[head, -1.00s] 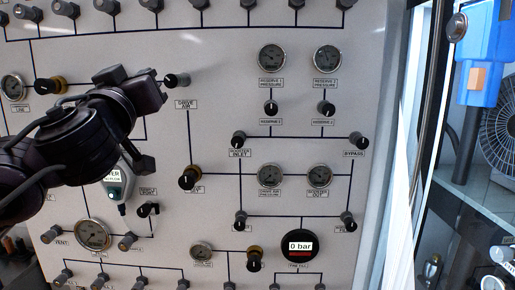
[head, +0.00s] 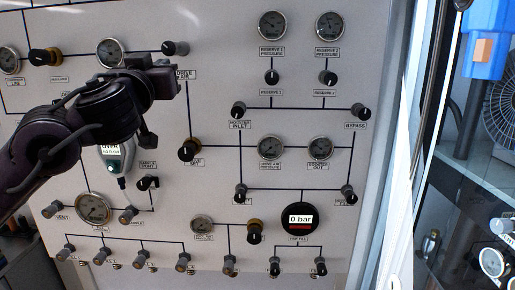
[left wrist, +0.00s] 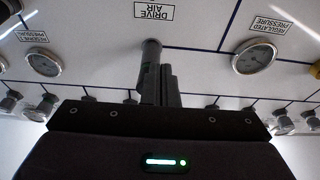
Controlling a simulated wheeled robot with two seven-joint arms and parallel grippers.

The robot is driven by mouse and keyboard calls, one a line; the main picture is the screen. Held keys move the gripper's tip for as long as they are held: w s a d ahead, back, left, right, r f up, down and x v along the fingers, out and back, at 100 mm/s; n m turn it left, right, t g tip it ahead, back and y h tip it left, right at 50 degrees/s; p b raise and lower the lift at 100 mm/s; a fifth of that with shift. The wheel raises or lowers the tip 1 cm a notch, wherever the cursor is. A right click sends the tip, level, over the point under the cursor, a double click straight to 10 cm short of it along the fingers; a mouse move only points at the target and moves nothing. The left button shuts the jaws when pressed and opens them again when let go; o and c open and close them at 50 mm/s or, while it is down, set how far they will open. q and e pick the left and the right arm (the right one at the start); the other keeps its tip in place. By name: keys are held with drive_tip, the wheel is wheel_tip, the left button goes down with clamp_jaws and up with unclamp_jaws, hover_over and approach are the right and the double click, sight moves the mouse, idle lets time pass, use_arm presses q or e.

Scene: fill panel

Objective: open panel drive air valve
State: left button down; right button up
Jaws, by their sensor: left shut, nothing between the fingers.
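The drive air valve (head: 176,48) is a small grey and black knob on the upper part of the panel, above its DRIVE AIR label (head: 186,74). My left gripper (head: 174,78) is just below this knob and overlaps the label's left edge. In the left wrist view, the knob (left wrist: 151,50) stands out from the panel beneath the upside-down DRIVE AIR label (left wrist: 153,10). The shut fingers (left wrist: 165,88) are right beside it and partly overlap it; I cannot tell whether they touch. Nothing is between them. My right gripper is out of view.
The white panel (head: 215,75) carries several gauges, knobs and flow lines. A digital display (head: 300,219) reads 0 bar. A handheld device (head: 113,165) hangs below my left arm. A blue object (head: 485,40) and a fan are to the right, beyond the panel's edge.

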use_arm(q)
drive_tip(key=shift+d+r, duration=0.1)
drive_tip(key=shift+r, duration=0.25)
idle(0.7)
drive_tip(key=shift+d+f+b, duration=0.15)
drive_tip(key=shift+d+b, duration=0.15)
drive_tip(key=shift+d, duration=0.05)
drive_tip(key=shift+d+b, duration=0.35)
drive_tip(key=shift+d, duration=0.3)
drive_tip(key=shift+r, duration=0.3)
